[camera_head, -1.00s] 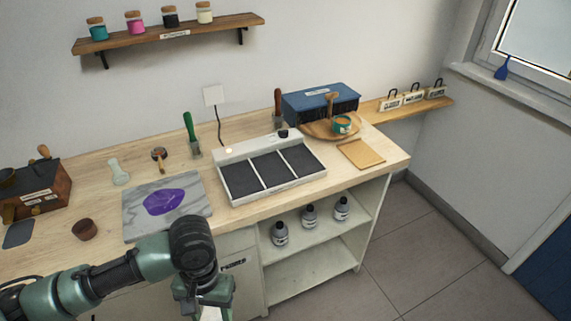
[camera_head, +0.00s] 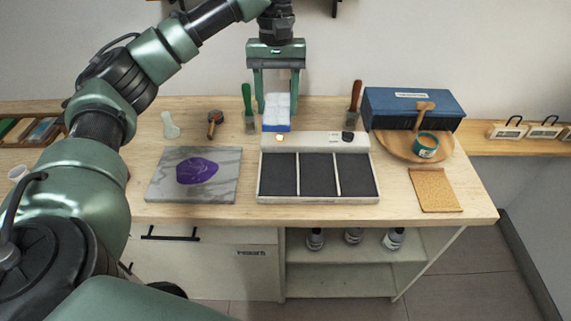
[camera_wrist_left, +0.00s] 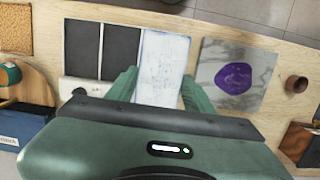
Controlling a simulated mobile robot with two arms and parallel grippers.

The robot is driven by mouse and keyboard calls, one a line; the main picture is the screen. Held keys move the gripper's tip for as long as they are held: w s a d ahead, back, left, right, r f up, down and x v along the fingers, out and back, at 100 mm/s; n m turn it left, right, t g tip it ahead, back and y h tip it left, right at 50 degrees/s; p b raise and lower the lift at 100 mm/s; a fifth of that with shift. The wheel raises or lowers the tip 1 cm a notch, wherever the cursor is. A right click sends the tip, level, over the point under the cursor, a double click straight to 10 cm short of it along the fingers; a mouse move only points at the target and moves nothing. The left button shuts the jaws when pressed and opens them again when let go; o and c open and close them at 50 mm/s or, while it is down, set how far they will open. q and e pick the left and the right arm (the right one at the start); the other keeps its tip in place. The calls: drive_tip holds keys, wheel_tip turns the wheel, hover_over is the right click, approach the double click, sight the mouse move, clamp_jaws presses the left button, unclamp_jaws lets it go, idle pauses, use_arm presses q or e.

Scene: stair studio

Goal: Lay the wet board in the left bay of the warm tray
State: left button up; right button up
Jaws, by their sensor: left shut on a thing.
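My left gripper (camera_head: 277,108) is shut on a white board with a blue lower edge, the wet board (camera_head: 277,124). It holds the board between its fingers behind the warm tray's back panel as seen in the head view. The warm tray (camera_head: 312,142) has a pale frame and three dark bays, all empty in the head view. The left bay (camera_head: 279,174) is uncovered there. In the left wrist view the board (camera_wrist_left: 162,65) hides that bay, and two other dark bays show beside it. My right gripper is out of view.
A marble slab (camera_head: 223,192) with a purple patch (camera_head: 197,170) lies left of the tray. A green-handled tool (camera_head: 248,108) stands behind it. To the right are a round wooden board (camera_head: 390,151), a blue box (camera_head: 450,125) and a tan mat (camera_head: 434,190).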

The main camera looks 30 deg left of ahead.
use_arm(q)
drive_tip(key=shift+w+f, duration=0.15)
drive_tip(key=shift+f, duration=0.2)
hover_over(278, 174)
wheel_tip(278, 174, down, 6)
drive_tip(key=f, duration=0.7)
drive_tip(key=shift+w+a+f, duration=0.1)
drive_tip(key=shift+w, duration=0.15)
drive_tip(key=shift+f+p, duration=0.35)
drive_tip(key=shift+f, duration=0.35)
wheel_tip(278, 174, down, 4)
drive_tip(key=shift+r, duration=0.25)
drive_tip(key=shift+f, duration=0.3)
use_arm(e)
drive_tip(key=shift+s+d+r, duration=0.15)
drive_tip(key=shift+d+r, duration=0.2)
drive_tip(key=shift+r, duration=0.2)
use_arm(q)
drive_tip(key=o, duration=1.1)
drive_tip(key=shift+p, duration=0.3)
